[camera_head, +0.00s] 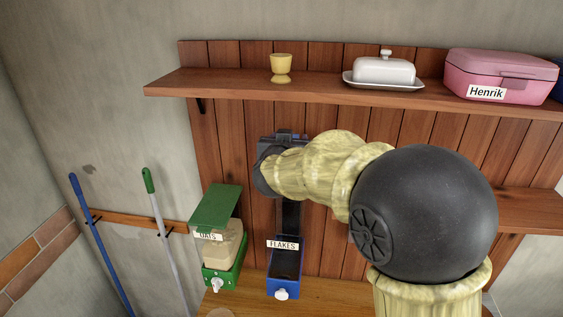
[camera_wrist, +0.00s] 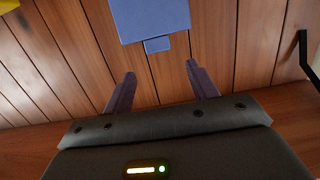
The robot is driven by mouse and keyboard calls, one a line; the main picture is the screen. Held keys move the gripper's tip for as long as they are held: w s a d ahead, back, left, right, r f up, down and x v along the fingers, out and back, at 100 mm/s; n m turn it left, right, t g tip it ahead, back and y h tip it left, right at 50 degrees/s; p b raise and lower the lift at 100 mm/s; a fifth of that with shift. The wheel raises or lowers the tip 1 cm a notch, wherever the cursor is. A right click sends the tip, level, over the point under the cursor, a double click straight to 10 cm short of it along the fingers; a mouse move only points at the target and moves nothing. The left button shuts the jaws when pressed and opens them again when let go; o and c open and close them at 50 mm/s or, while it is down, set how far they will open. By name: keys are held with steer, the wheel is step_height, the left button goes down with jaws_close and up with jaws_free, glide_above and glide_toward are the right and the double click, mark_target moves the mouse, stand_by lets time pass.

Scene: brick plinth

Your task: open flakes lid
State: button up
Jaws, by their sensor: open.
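The flakes dispenser (camera_head: 285,269) is a narrow blue unit with a dark upright body, a white FLAKES label and a white knob, left of centre in the head view. Its top is hidden behind my gripper (camera_head: 277,160) and arm. In the wrist view, a flat blue piece with a small tab, apparently the flakes lid (camera_wrist: 150,18), is at the top edge, partly cut off. My gripper (camera_wrist: 158,76) is open, with nothing between its two fingers. The blue tab lies just beyond the fingertips, apparently apart from them. I cannot tell whether the lid is raised.
The green oats dispenser (camera_head: 221,273) stands just left of the flakes. A wooden shelf (camera_head: 225,84) above holds a yellow egg cup (camera_head: 281,66), a white butter dish (camera_head: 384,70) and a pink Henrik box (camera_head: 500,72). Brooms (camera_head: 98,240) hang at left. The plank wall is close behind.

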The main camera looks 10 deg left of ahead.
steer(key=s+r+b, duration=0.2)
steer(key=s+b, duration=0.1)
steer(key=s, duration=0.9)
steer(key=shift+s+a, duration=0.3)
steer(key=d+f+n+g+y+b, duration=0.1)
steer(key=d+f+g+y+b, duration=0.2)
steer(key=f, duration=0.7)
steer(key=d+f+n+g+b, duration=0.1)
steer(key=d+f+g+b, duration=0.3)
steer(key=f, duration=0.7)
steer(key=s+d+f+m+g+h+b, duration=0.1)
steer(key=s+d+f+g, duration=0.5)
steer(key=s+d+f, duration=0.8)
step_height(320, 180, down, 4)
steer(key=shift+s+d+m+g+h+b, duration=0.35)
steer(key=shift+s+h+b, duration=0.35)
steer(key=shift+s+b, duration=0.2)
